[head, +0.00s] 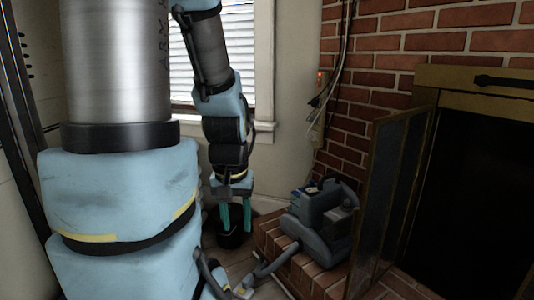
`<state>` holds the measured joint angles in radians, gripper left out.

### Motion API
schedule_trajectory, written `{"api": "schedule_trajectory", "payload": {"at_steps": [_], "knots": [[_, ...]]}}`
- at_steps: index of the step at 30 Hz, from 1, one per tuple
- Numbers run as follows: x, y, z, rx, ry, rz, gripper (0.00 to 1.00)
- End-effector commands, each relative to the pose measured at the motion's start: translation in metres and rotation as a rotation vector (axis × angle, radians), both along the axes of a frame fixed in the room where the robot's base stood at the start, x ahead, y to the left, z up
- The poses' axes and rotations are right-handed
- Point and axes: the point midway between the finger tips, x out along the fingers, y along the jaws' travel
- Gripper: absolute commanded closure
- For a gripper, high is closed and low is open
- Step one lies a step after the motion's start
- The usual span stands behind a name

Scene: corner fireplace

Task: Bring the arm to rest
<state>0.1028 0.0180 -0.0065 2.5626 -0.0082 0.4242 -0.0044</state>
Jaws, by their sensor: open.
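My gripper (236,213) hangs pointing down at the end of my arm, in the middle of the head view. Its two teal fingers are apart, and I see nothing held between them. A small dark round object (231,238) shows just below and behind the fingertips. I cannot tell whether the fingertips touch it. My arm's large upper links fill the left of the view.
A grey-blue vacuum cleaner (325,218) sits on the brick hearth (270,232) right of my gripper. Its hose (268,268) runs down toward the floor. A fireplace screen (385,190) stands open at the right. The window (240,60) and wall are behind my arm.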

Motion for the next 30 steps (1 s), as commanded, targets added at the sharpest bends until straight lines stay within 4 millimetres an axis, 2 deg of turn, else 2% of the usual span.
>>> {"api": "schedule_trajectory", "payload": {"at_steps": [1,8,24,30], "knots": [[-0.001,0.000,0.017,-0.001,0.003,0.002,0.55],[0.001,0.000,0.066,0.000,0.000,-0.001,0.55],[0.001,0.000,0.199,0.001,-0.002,-0.002,0.55],[0.002,0.000,0.237,0.001,-0.002,-0.002,0.55]]}}
